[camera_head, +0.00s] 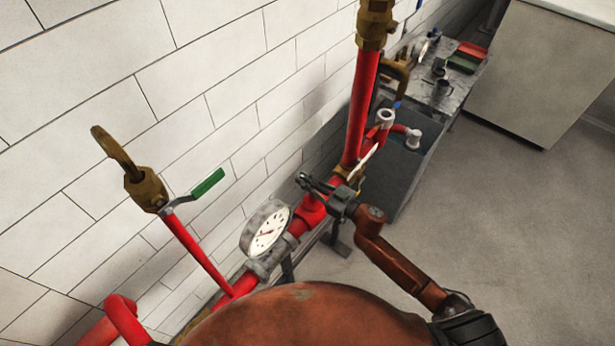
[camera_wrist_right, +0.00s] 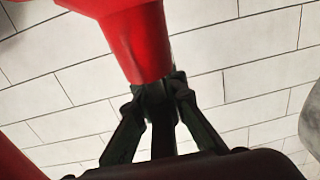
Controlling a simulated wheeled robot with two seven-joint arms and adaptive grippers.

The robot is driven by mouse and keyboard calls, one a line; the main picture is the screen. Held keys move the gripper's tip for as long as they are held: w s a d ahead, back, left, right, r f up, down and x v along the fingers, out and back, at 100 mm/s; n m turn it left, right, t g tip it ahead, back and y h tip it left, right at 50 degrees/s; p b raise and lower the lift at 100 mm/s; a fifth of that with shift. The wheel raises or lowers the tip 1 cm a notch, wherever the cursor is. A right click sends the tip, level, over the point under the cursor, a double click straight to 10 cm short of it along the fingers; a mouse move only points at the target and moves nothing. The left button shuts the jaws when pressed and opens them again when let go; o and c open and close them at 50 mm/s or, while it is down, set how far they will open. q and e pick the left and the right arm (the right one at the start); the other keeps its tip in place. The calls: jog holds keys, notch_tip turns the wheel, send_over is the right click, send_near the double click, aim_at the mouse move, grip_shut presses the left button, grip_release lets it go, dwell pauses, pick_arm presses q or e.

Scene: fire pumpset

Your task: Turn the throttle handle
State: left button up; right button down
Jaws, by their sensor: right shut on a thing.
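My right gripper (camera_head: 312,183) reaches in from the lower right to the red pipework in the head view. In the right wrist view the right gripper (camera_wrist_right: 160,92) has its fingers closed at the narrow end of a red tapered part (camera_wrist_right: 142,45). I cannot tell for certain whether this part is the throttle handle. In the head view a red fitting (camera_head: 312,211) lies just below the fingers. A green-gripped lever (camera_head: 208,183) sits on a brass valve (camera_head: 147,190) to the left, apart from the gripper. My left gripper is not in view.
A round white gauge (camera_head: 268,229) stands close left of the right gripper. A red upright pipe (camera_head: 361,110) rises behind it beside the tiled wall (camera_head: 230,80). A grey workbench (camera_head: 445,95) holds small items farther back. The floor (camera_head: 500,210) at right is clear.

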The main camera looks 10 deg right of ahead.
jog(key=shift+s+a+n+g+y, duration=0.2)
jog(key=shift+n+g+y, duration=0.7)
jog(key=shift+s+a+f+n+g+y+b, duration=0.15)
jog(key=shift+n+g+y+b, duration=0.1)
jog(key=shift+n+g+y, duration=0.3)
jog(key=shift+s+a+r+n+g+y+b, duration=0.1)
jog(key=shift+s+n+g+y+b, duration=0.15)
jog(key=shift+g, duration=0.4)
jog(key=shift+s+a+f+n+g+y+b, duration=0.1)
jog(key=shift+n+g+y+b, duration=0.1)
jog(key=shift+n+g+y, duration=0.3)
jog(key=c, duration=2)
grip_release()
jog(key=shift+o, duration=0.2)
jog(key=v, duration=1.2)
jog(key=shift+w+d, duration=0.1)
